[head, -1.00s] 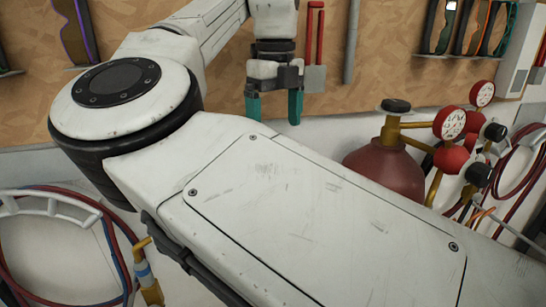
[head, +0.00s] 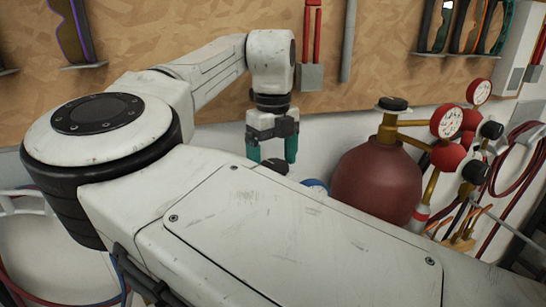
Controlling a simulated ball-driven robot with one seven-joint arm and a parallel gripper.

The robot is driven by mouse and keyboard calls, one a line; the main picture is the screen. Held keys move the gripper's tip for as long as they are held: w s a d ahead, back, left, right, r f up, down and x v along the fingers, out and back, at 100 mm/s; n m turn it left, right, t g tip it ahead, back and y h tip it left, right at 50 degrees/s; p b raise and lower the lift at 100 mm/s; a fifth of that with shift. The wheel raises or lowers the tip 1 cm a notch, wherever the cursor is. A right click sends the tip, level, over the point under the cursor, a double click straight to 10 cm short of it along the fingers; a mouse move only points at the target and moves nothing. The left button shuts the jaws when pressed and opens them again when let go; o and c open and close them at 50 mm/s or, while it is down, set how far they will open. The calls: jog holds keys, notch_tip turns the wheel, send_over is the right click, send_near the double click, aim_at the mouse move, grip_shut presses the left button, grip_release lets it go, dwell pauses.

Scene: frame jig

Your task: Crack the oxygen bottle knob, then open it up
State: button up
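My gripper (head: 272,152) has two teal fingers pointing down, spread apart. It is in the upper middle of the head view. A dark rounded knob (head: 275,166) shows just below and between the fingertips; I cannot tell whether they touch it. A small blue-rimmed round part, perhaps a gauge (head: 316,185), shows to the right of the knob. The bottle under the knob is hidden behind my arm, so I cannot confirm that it is the oxygen bottle.
A dark red bottle (head: 375,185) with a black top knob (head: 393,103) and red-rimmed gauges (head: 447,121) stands to the right. Hoses hang at the far right. A wooden tool board (head: 350,100) is behind. My own arm covers much of the foreground.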

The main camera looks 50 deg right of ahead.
jog(key=c, duration=0.9)
jog(key=shift+c, duration=0.2)
